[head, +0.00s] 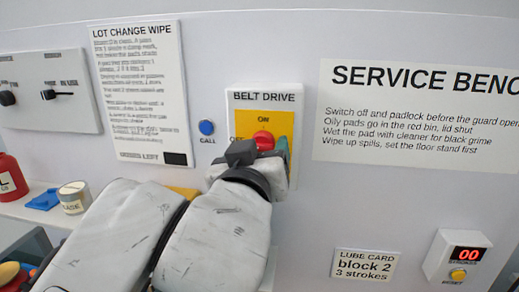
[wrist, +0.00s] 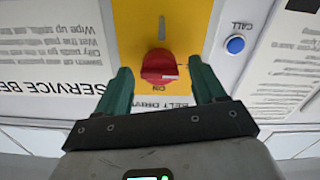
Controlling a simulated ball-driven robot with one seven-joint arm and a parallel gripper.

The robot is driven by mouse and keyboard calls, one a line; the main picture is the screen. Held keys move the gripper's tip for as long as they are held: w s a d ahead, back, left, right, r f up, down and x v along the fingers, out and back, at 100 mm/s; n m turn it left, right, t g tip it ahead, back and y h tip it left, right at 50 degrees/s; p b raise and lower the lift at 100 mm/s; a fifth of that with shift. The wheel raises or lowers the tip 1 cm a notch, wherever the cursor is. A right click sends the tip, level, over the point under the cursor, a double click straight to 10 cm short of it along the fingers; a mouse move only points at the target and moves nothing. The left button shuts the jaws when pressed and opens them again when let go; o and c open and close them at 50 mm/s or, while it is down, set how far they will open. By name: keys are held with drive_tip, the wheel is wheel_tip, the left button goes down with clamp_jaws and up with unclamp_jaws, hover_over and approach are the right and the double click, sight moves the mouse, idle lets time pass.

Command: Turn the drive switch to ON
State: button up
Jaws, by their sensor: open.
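The belt drive panel (head: 285,97) on the wall has a yellow plate with a red drive switch knob (head: 263,141). ON is printed above the knob, and OFF, partly hidden, to its left. My arm hides the panel's lower part. In the wrist view, which is upside down, the knob (wrist: 158,67) lies between the two green fingers of my gripper (wrist: 158,72). The fingers are open, with a gap on each side of the knob. Its grip bar looks roughly crosswise, with a pale mark toward the right in the wrist view, away from ON.
A blue CALL button (head: 207,127) is left of the panel and also shows in the wrist view (wrist: 235,44). A service bench sign (head: 420,120) is to the right. A reset box (head: 458,257) is lower right. A shelf (head: 30,212) at left holds a red bottle (head: 11,178) and a tin (head: 74,197).

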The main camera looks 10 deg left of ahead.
drive_tip(key=shift+c, duration=0.4)
drive_tip(key=c, duration=0.9)
drive_tip(key=shift+m+b, duration=4.25)
drive_tip(key=shift+m, duration=4.65)
